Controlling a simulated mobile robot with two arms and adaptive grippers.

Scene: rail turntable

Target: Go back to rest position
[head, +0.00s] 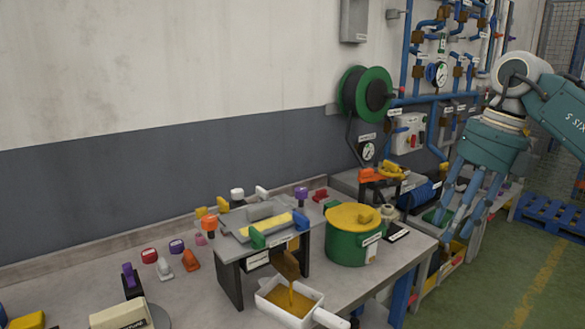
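My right gripper (455,225) hangs at the right of the head view, below a teal and white wrist. Its blue-grey fingers point down and slightly left. They are spread apart, with nothing seen between them. It is in front of the shelf and bins right of the workbench (392,275), apart from the bench top. Where exactly the fingertips stand against the bins behind cannot be told. My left gripper is not in view.
A green drum with a yellow lid (350,240), a small raised stand (228,268) and a white tray with yellow contents (272,306) crowd the bench. Blue wall pipes (408,60) rise behind. A blue pallet (545,215) lies at the right; green floor before it is clear.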

